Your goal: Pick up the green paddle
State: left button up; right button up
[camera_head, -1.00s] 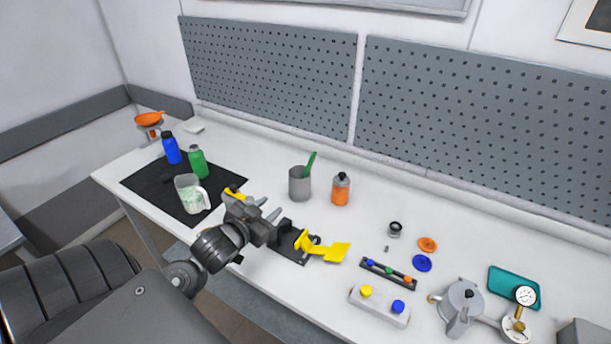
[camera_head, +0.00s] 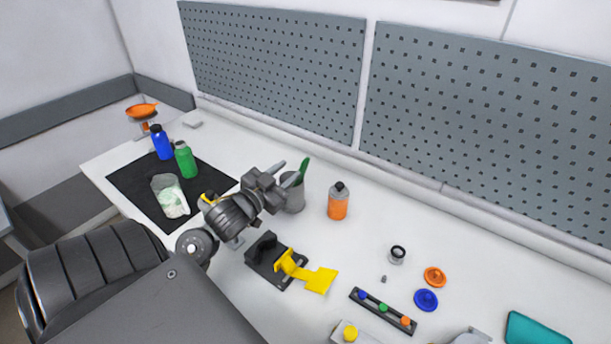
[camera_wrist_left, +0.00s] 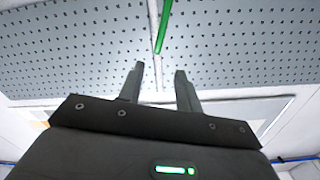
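The green paddle (camera_head: 302,172) stands in a grey cup (camera_head: 292,196) on the table, its green end sticking up above the rim. My left gripper (camera_head: 286,172) is just in front of the cup, with its two fingers apart and pointing toward the paddle. In the left wrist view the left gripper (camera_wrist_left: 158,84) is open with nothing between its fingertips, and the green paddle (camera_wrist_left: 163,28) shows beyond them, near the top. The lower part of the paddle is hidden in the cup. My right gripper is in neither view.
An orange bottle (camera_head: 338,202) stands right of the cup. A yellow paddle (camera_head: 308,274) lies on a black holder (camera_head: 266,254) in front.

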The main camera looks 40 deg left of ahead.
pick_arm(q)
jog(key=b, duration=0.4)
send_near(307, 165)
jog(key=f, duration=0.2)
jog(key=w+p, duration=0.1)
jog(key=w, duration=0.2)
jog(key=w+a+p, duration=0.1)
jog(key=w, duration=0.2)
jog(key=w+a+r+p, duration=0.1)
jog(key=w, duration=0.3)
jog(key=shift+w, duration=0.15)
jog(key=shift+w+f+p, duration=0.15)
jog(key=shift+w+p, duration=0.15)
jog(key=shift+w, duration=0.1)
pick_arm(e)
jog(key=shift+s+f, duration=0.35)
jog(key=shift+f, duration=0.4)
pick_arm(q)
grip_shut()
